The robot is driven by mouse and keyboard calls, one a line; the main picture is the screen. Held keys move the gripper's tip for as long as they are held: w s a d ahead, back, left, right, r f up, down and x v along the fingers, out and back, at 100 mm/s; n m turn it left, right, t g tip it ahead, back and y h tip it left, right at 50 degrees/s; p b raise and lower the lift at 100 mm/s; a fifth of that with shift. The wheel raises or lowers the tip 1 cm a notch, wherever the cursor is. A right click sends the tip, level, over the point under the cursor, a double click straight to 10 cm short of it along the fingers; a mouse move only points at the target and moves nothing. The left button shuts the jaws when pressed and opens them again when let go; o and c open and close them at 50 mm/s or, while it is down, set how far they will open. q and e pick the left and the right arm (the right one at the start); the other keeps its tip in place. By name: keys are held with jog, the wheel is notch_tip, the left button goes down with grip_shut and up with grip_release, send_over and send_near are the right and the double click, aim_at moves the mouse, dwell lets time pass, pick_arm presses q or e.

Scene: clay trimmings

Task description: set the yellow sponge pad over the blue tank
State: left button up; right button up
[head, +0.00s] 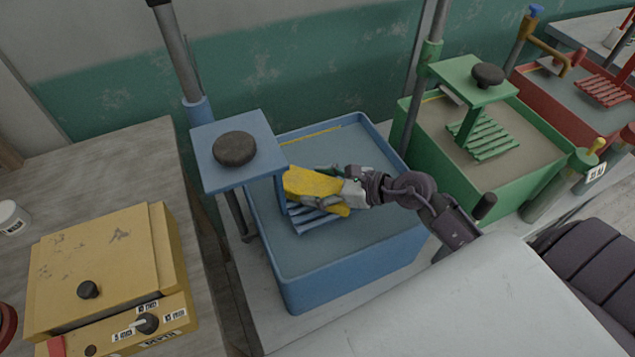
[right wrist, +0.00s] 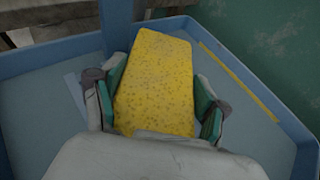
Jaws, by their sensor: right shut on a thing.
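The yellow sponge pad (head: 312,184) is held over the blue tank (head: 350,277), near the tank's blue slatted rack (head: 315,218). My right gripper (head: 325,187) is shut on the sponge pad. In the right wrist view the sponge pad (right wrist: 155,85) lies between the two green-padded fingers (right wrist: 158,108), with the tank's blue rim (right wrist: 55,50) around it. I cannot tell whether the pad touches the rack or hangs above it. My left gripper is not in view.
A blue post with a platform (head: 208,182) and dark knob (head: 234,149) stands at the tank's left side. A green tank (head: 520,194) and a red tank (head: 590,132) stand to the right. A yellow box (head: 100,262) sits on the wooden table at left.

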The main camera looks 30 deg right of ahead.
jog(key=o, duration=1.2)
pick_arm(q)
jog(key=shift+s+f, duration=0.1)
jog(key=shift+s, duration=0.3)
pick_arm(e)
jog(key=shift+r, duration=0.2)
pick_arm(q)
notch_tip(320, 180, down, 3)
jog(key=b, duration=0.2)
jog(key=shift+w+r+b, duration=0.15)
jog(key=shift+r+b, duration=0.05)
jog(key=shift+b, duration=0.2)
pick_arm(e)
jog(key=v, duration=1.2)
jog(key=shift+f, duration=0.1)
